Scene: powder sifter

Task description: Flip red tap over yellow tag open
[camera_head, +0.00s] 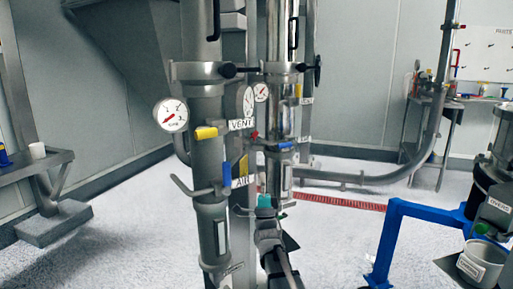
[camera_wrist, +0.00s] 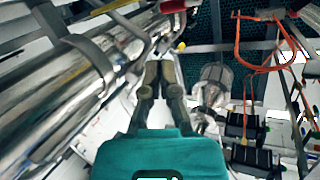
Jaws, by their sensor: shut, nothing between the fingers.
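A small red tap handle (camera_head: 254,135) shows beside the shiny pipe in the head view. In the wrist view a red handle (camera_wrist: 172,6) shows at the top edge, just above my fingertips in the picture. A yellow tag (camera_head: 243,165) is below the red handle in the head view, and a small yellow piece (camera_wrist: 181,46) is right of my fingertips in the wrist view. My gripper (camera_wrist: 160,66) is shut and empty, pointing up along the pipe.
A large shiny pipe (camera_wrist: 60,85) runs close on the left in the wrist view. A yellow handle (camera_head: 205,132), a blue handle (camera_head: 227,174) and a pressure gauge (camera_head: 171,115) sit on the left pipe. A blue frame (camera_head: 388,235) stands at right.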

